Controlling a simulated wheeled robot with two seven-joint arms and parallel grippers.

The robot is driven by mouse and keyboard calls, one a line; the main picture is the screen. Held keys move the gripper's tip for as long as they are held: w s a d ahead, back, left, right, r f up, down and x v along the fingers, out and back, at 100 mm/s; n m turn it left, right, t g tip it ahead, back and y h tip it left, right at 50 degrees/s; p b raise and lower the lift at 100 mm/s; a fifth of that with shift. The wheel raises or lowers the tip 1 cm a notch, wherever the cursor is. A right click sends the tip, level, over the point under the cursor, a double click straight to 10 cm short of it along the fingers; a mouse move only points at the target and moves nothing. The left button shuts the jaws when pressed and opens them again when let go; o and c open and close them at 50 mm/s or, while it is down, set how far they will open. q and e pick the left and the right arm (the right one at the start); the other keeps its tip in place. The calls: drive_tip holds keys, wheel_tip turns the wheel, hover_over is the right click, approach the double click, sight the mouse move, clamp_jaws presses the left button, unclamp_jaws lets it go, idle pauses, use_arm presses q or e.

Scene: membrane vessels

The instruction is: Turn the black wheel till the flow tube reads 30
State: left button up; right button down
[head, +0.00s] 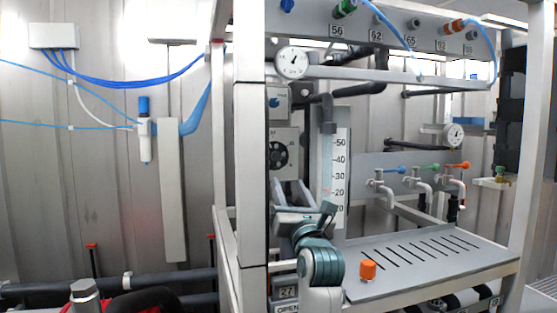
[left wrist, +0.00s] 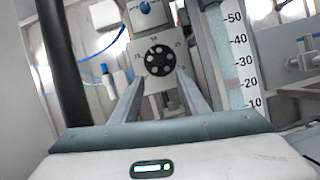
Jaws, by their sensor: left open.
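The tube also shows in the left wrist view (left wrist: 215,50). I cannot make out its reading. My left gripper (head: 292,190) is open and empty, below and in front of the wheel; its fingers point toward it, apart from it. My right gripper is not in view.
The white upright post (head: 250,170) stands close left of my left gripper. A slotted grey shelf (head: 440,262) with an orange knob (head: 368,270) lies to the right. A blue knob (left wrist: 145,8) sits above the wheel. Taps (head: 420,180) and a gauge (head: 293,62) are nearby.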

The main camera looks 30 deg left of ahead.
sight(277, 159)
use_arm(q)
drive_tip(key=p+x, duration=0.3)
drive_tip(key=x, duration=0.8)
drive_tip(key=shift+w+a+r+p, duration=0.15)
drive_tip(key=shift+a+p, duration=0.1)
drive_tip(key=shift+p, duration=0.15)
drive_tip(key=shift+w+a+r, duration=0.15)
drive_tip(key=shift+w+a, duration=0.2)
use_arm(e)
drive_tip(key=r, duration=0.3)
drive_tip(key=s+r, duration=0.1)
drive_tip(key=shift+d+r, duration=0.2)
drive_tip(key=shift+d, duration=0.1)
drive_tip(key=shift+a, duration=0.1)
